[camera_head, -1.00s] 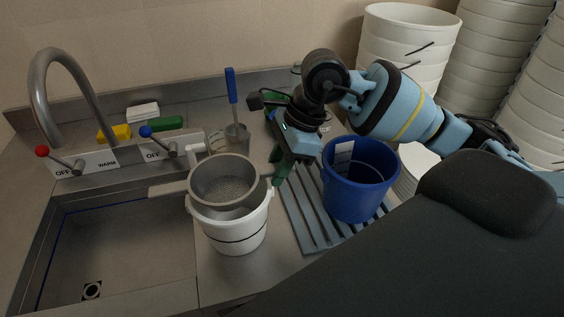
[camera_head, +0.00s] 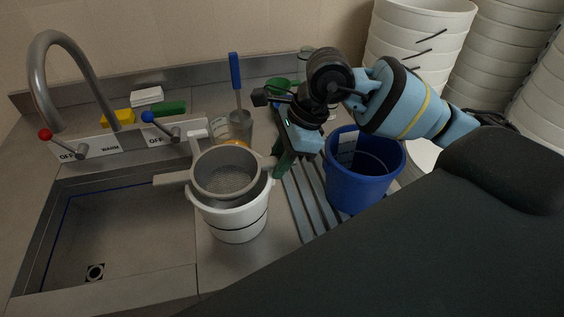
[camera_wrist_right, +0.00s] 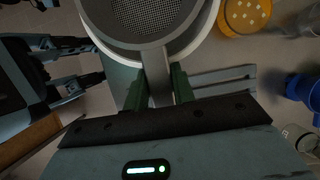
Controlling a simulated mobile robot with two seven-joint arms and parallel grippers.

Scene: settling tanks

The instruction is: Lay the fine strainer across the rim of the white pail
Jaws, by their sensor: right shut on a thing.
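The grey fine strainer (camera_head: 225,178) with a mesh bottom is over the mouth of the white pail (camera_head: 238,225), roughly level. Its flat lug (camera_head: 171,179) sticks out past the pail's left side. I cannot tell whether it touches the rim. My right gripper (camera_head: 277,168) is to the right of the pail, with its green fingers shut on the strainer's handle. The right wrist view shows the handle (camera_wrist_right: 158,82) between these fingers (camera_wrist_right: 157,92), and the strainer's mesh (camera_wrist_right: 140,15) with the pail's white rim around part of it.
A blue bucket (camera_head: 362,185) stands on the slatted rack (camera_head: 305,205) right of the pail. The sink (camera_head: 120,235) is at left. A jug with a blue-handled tool (camera_head: 235,75) and an orange strainer (camera_wrist_right: 247,14) are behind. White pails (camera_head: 420,35) are stacked at back right.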

